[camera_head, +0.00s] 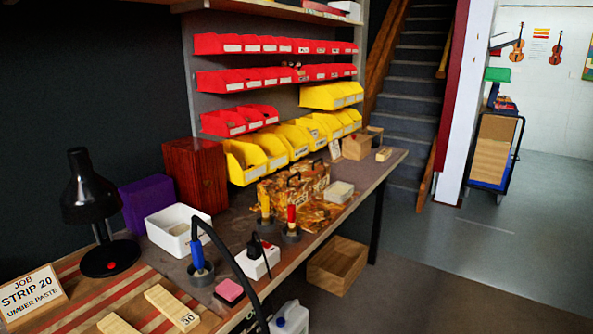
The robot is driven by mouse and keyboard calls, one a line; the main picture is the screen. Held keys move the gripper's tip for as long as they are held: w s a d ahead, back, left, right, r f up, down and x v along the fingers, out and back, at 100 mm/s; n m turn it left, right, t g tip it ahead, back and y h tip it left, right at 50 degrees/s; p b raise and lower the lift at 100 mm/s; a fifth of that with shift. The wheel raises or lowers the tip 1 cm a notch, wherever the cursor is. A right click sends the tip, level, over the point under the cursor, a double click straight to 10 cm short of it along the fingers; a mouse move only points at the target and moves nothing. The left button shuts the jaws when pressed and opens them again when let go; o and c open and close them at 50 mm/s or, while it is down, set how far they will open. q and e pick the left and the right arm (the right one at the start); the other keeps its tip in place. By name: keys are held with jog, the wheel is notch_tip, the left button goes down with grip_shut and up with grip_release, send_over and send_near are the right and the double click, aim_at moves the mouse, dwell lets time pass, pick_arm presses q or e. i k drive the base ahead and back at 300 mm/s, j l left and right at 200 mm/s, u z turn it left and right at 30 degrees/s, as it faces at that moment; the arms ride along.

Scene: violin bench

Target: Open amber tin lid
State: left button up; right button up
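No label naming an amber tin is readable in view. A mottled amber-and-brown box (311,181) with dark fittings on its upper part stands near the middle of the bench. It is the closest match by colour. A mottled surface of like colour (318,215) spreads in front of it, and I cannot tell whether it is part of the box. I cannot tell whether a lid is open or shut. Neither of my grippers is in view.
Tools with blue (197,256), yellow (265,198) and red handles stand in dark round holders near the box. A black lamp (90,205), a white tub (177,228) and a job sign (32,297) are at left. Yellow bins (246,160) line the back.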

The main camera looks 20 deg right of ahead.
aim_at(284, 183)
jog(key=i+l+u, duration=0.25)
jog(key=l, duration=0.4)
jog(key=i+l+u, duration=0.2)
jog(key=l, duration=0.55)
jog(key=i+l+u, duration=0.25)
jog(key=l, duration=0.5)
jog(key=i+l+u, duration=0.2)
jog(key=l, duration=0.55)
jog(key=k+l+u, duration=0.1)
jog(key=l+u, duration=0.15)
jog(key=l, duration=0.5)
